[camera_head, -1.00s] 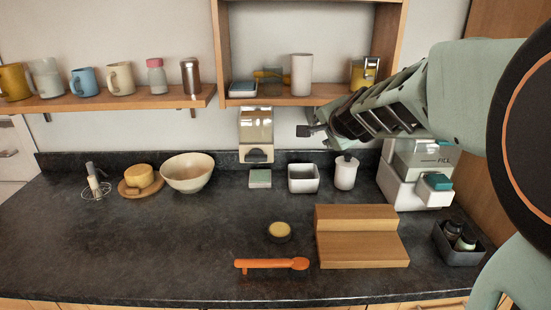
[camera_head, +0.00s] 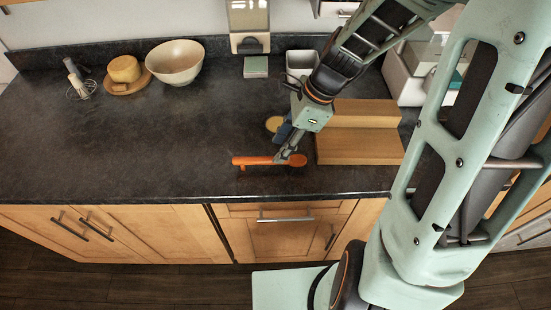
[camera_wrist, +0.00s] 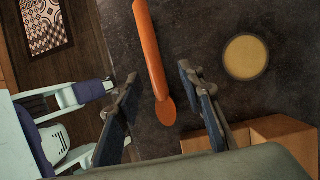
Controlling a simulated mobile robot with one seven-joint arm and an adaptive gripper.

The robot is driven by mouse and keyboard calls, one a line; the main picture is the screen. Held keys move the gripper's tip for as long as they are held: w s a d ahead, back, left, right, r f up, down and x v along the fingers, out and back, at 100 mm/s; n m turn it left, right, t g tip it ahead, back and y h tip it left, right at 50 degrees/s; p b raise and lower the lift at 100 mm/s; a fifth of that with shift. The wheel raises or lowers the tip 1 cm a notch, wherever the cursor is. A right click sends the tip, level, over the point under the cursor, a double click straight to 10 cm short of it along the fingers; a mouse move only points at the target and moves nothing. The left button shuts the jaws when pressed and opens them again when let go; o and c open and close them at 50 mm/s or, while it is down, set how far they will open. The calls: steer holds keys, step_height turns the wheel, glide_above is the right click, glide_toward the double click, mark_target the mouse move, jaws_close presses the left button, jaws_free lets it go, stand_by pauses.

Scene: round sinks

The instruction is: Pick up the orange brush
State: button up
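The orange brush (camera_head: 254,161) lies on the dark countertop near its front edge, with its rounded end to the right. In the wrist view the brush (camera_wrist: 149,45) runs down from the top, and its rounded end sits between my fingers. My gripper (camera_head: 287,155) is over the right part of the brush in the head view and hides some of it. In the wrist view my gripper (camera_wrist: 158,110) is open, with a finger on each side of the brush and clear gaps to both. I cannot tell the exact height of the fingertips above the counter.
A stepped wooden block (camera_head: 358,148) stands just right of my gripper. A round yellow-topped item (camera_wrist: 246,57) is close behind the brush. A bowl (camera_head: 175,62) and a yellow piece on a board (camera_head: 125,73) are at the back left.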

mark_target(270, 163)
steer(key=shift+s+x, duration=0.2)
steer(key=shift+x, duration=1.3)
steer(key=shift+s+x, duration=0.15)
steer(key=shift+x, duration=1.3)
steer(key=shift+d+f, duration=0.1)
steer(key=shift+d, duration=0.05)
jaws_close()
